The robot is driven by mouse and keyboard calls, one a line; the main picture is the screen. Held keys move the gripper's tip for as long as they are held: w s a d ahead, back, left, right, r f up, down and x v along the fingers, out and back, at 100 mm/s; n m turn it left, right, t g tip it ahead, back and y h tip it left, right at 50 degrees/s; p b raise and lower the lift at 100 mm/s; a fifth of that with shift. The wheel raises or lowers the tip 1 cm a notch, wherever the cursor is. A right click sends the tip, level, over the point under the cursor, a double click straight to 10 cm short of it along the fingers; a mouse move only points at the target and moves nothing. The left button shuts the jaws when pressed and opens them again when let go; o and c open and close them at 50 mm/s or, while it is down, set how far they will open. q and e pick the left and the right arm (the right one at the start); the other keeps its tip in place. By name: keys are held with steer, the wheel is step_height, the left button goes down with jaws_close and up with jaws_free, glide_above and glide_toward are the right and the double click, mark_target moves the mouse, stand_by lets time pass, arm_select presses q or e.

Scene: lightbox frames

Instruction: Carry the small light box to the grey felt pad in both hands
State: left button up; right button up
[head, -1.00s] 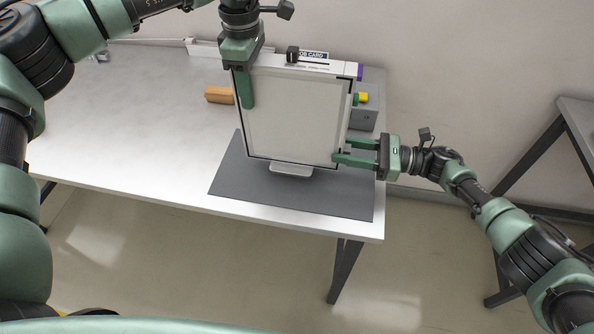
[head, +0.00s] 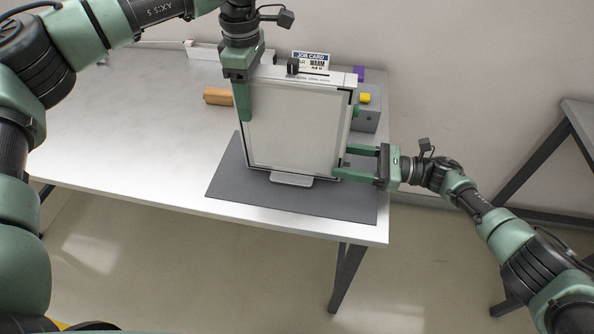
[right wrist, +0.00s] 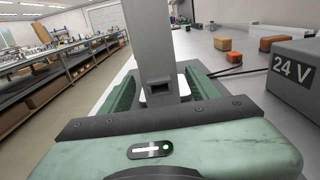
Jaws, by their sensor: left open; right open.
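The small light box (head: 297,128), a thin pale panel with a dark rim, stands upright on its white foot (head: 291,180), which appears to rest on the grey felt pad (head: 225,180). My left gripper (head: 243,112) is open at the box's upper left edge, one finger in front of the panel; its other finger is hidden. My right gripper (head: 343,163) is open at the lower right edge. In the right wrist view the box's grey edge (right wrist: 155,40) stands between the spread fingers, with a gap on each side.
Behind the box stand a job card (head: 310,60) and a grey 24 V unit (head: 368,115) with a yellow part (head: 364,98); the unit also shows in the right wrist view (right wrist: 295,75). An orange block (head: 218,96) lies left of the box. The table's left side is clear.

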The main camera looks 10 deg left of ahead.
arm_select(q)
step_height(320, 180, up, 11)
steer(key=shift+r, duration=0.25)
arm_select(e)
steer(key=shift+d, duration=0.15)
steer(key=d, duration=1.1)
steer(key=shift+d, duration=0.35)
